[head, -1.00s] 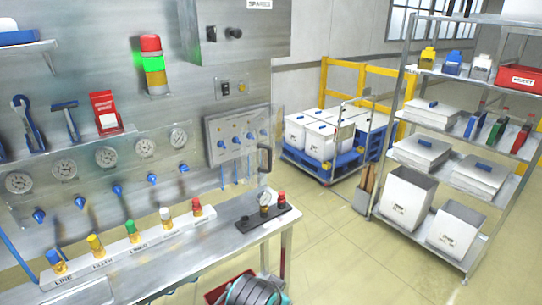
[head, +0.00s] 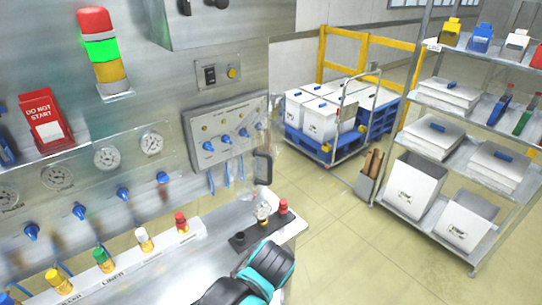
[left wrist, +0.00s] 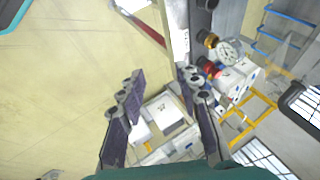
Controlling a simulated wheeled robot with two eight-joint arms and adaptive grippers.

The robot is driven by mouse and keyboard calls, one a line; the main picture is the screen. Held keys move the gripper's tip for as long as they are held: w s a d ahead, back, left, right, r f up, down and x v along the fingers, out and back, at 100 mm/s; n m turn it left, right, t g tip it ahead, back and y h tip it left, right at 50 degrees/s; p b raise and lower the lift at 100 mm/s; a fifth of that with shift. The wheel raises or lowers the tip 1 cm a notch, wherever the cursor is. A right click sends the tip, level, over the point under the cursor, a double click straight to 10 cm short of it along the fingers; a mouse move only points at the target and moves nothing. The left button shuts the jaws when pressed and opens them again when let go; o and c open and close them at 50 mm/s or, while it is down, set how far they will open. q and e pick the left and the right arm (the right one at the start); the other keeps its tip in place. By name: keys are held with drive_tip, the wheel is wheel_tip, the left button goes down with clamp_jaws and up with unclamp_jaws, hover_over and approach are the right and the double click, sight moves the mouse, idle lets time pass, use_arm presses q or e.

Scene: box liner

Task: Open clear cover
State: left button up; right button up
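The clear cover (head: 274,122) is a see-through panel at the right side of the grey control box (head: 228,130) in the head view. Its black handle (head: 263,168) stands at the lower right. Faint edges make the cover's exact angle hard to tell. In the left wrist view a dark handle-like frame (left wrist: 300,104) shows at the right edge. My left gripper (left wrist: 162,76) is open and empty, its two dark fingers apart. In the head view a black and teal arm part of mine is below the handle; its fingertips are not seen there. My right gripper is not in view.
A small gauge (head: 263,214) and red-topped fitting (head: 283,206) stand on the bench corner (head: 298,224), near my arm. Several coloured valves line the bench. A cart with white boxes (head: 325,122) and a shelf rack (head: 408,205) stand beyond open floor (head: 330,235).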

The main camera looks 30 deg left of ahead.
use_arm(q)
drive_tip(key=w+a+r+m+y, duration=0.4)
drive_tip(key=w+a+m, duration=0.1)
drive_tip(key=m, duration=0.1)
drive_tip(key=m+t+y+p, duration=0.1)
drive_tip(key=m+y+p, duration=0.1)
drive_tip(key=m+y, duration=0.8)
approach(271, 168)
drive_tip(key=w+a+m, duration=0.1)
drive_tip(key=a, duration=0.2)
drive_tip(key=shift+h, duration=0.3)
drive_tip(key=x, duration=0.7)
drive_tip(key=shift+w+a+r+b, duration=0.2)
drive_tip(key=shift+w+a+b, duration=0.05)
drive_tip(key=shift+b, duration=0.05)
clamp_jaws()
